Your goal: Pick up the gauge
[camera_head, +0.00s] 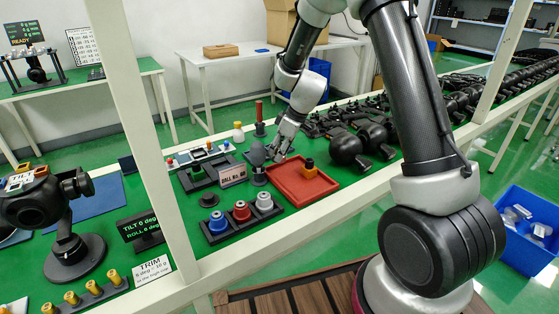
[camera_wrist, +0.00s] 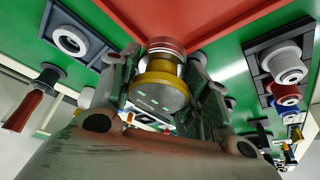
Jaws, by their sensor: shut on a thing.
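My gripper (camera_head: 279,156) is low over the green bench, at the left edge of the red tray. In the head view I cannot make out the held piece. I cannot tell whether it touches the surface below.
The red tray (camera_head: 291,194) holds a small black-and-yellow piece (camera_head: 309,169). A dark rack (camera_head: 245,224) with blue, red and silver cups stands in front. A grey disc on a stand (camera_head: 257,155) is close left of the gripper. Black parts (camera_head: 345,145) crowd the right.

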